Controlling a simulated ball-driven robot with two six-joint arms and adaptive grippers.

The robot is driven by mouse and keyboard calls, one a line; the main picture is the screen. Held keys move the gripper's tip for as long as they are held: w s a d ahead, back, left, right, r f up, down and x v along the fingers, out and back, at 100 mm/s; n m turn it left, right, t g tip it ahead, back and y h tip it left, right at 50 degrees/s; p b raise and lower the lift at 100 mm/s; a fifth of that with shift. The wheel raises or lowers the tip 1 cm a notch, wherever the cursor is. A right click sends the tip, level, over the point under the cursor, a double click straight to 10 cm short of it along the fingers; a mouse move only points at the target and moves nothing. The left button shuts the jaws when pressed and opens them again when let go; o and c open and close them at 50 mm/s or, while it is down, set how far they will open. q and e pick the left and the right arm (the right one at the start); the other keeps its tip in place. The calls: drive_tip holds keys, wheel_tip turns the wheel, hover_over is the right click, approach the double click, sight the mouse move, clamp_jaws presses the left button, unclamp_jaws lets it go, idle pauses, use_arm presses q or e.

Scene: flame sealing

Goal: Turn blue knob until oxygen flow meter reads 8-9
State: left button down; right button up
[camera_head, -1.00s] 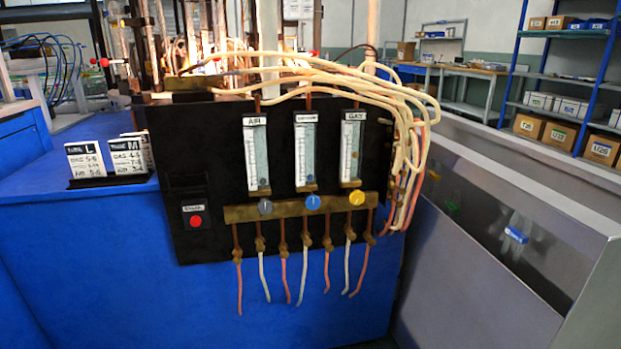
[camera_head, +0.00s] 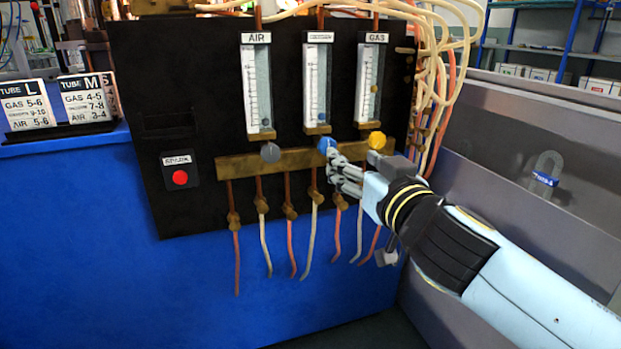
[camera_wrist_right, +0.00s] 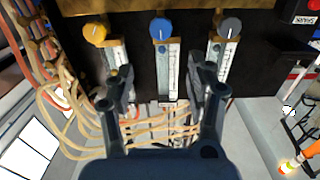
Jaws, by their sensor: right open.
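The blue knob (camera_head: 326,143) sits on the brass bar under the middle flow meter (camera_head: 316,75). That meter's label is too small to read; its blue float is low in the tube, near the bottom. My right gripper (camera_head: 338,166) is open, just below and right of the blue knob in the head view. In the right wrist view, the blue knob (camera_wrist_right: 160,29) shows beyond the two spread fingers (camera_wrist_right: 160,84), roughly centred between them. I cannot tell whether a finger touches it. My left gripper is not in view.
A grey knob (camera_head: 270,152) under the AIR meter (camera_head: 257,80) and a yellow knob (camera_head: 376,140) under the GAS meter (camera_head: 369,78) flank the blue one. A red button (camera_head: 180,177) is at left. Hoses hang below the brass bar (camera_head: 240,166). Tube cards (camera_head: 27,105) stand at left.

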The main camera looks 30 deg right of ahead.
sight(328, 146)
drive_tip(key=x, duration=0.7)
drive_tip(key=f+x, duration=0.1)
drive_tip(key=x, duration=0.3)
drive_tip(key=shift+a+f, duration=0.1)
drive_tip(key=c, duration=1.1)
